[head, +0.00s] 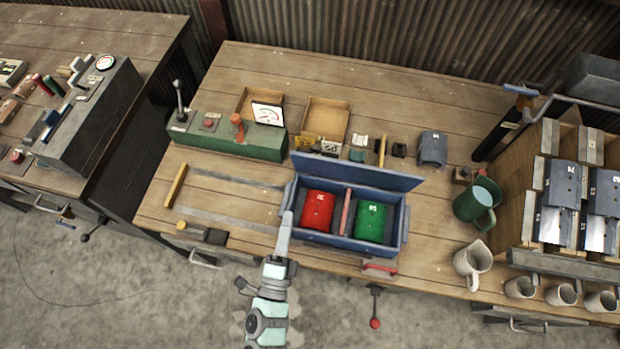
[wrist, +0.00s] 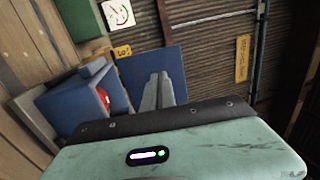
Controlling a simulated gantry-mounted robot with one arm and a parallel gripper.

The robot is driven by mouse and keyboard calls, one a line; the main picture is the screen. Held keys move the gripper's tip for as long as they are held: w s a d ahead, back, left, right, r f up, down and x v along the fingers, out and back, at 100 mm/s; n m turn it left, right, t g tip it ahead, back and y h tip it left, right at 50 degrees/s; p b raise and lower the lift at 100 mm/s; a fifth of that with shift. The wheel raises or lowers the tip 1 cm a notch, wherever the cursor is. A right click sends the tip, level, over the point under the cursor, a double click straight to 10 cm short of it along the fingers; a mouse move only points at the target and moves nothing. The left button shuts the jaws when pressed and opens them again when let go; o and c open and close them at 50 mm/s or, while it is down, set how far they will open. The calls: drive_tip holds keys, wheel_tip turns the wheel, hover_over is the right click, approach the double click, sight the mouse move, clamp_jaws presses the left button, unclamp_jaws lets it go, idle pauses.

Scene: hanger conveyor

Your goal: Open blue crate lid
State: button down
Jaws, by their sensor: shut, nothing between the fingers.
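The blue crate (head: 345,243) stands on the wooden workbench. Its blue lid (head: 358,170) is raised along the back edge, so the inside shows. A red block (head: 317,211) lies in the left compartment and a green block (head: 373,222) in the right one. My gripper (head: 287,216) is shut and empty, at the crate's front left corner; I cannot tell if it touches the crate. In the wrist view the shut fingers (wrist: 158,88) show in front of the raised lid (wrist: 150,66), with the crate (wrist: 75,104) to their left.
A green control box (head: 228,141) with a lever stands behind left. A green jug (head: 477,200), a pale pitcher (head: 472,262) and several cups are to the right, beside a wooden rack (head: 540,190).

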drive_tip(key=s+d+r, duration=0.1)
drive_tip(key=s+d, duration=0.1)
drive_tip(key=p, duration=0.1)
approach(310, 161)
drive_tip(key=shift+h, duration=0.4)
drive_tip(key=x, duration=0.5)
drive_tip(key=shift+w, duration=0.35)
drive_tip(key=shift+w+d, duration=0.1)
drive_tip(key=shift+w, duration=0.5)
drive_tip(key=shift+p, duration=0.3)
